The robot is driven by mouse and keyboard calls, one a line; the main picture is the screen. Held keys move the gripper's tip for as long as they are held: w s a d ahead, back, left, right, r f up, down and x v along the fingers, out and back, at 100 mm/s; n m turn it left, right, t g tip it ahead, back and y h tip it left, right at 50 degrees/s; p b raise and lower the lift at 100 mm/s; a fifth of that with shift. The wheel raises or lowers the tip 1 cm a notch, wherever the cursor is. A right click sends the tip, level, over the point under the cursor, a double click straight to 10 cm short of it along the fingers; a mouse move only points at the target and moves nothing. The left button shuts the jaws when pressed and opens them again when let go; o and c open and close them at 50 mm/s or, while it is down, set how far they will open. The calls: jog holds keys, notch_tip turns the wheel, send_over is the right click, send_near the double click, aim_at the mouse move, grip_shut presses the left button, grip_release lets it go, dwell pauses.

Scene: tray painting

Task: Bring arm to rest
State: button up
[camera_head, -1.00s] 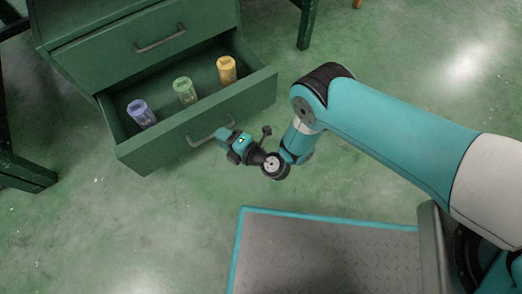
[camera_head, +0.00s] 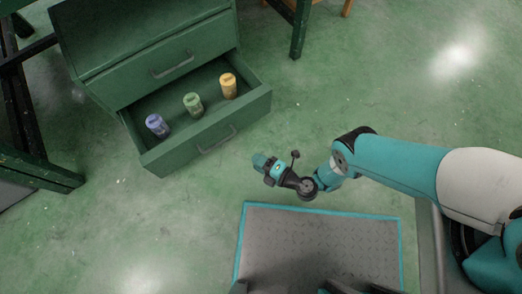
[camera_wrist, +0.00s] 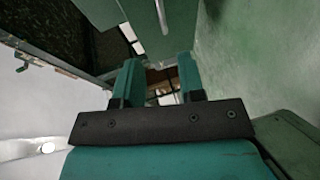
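My gripper (camera_head: 259,161) hangs over the bare floor, to the right of and below the open drawer's front in the head view, apart from the handle (camera_head: 217,141). In the wrist view its two teal fingers (camera_wrist: 160,82) stand apart with nothing between them, so it is open and empty. My arm is bent, with its forearm reaching left from the right edge. The open drawer (camera_head: 180,146) holds a blue-purple jar (camera_head: 157,126), a green jar (camera_head: 193,104) and a yellow jar (camera_head: 228,86), all upright in a row.
The green cabinet (camera_head: 150,45) has a shut drawer (camera_head: 165,68) above the open one. A dark green table leg (camera_head: 300,30) stands at the top, and a dark frame (camera_head: 40,170) at the left. My platform fills the lower middle. The floor between is clear.

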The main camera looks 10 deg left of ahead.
jog(key=shift+s+d, duration=0.15)
jog(key=shift+d, duration=0.15)
jog(key=shift+r, duration=0.1)
dwell(0.3)
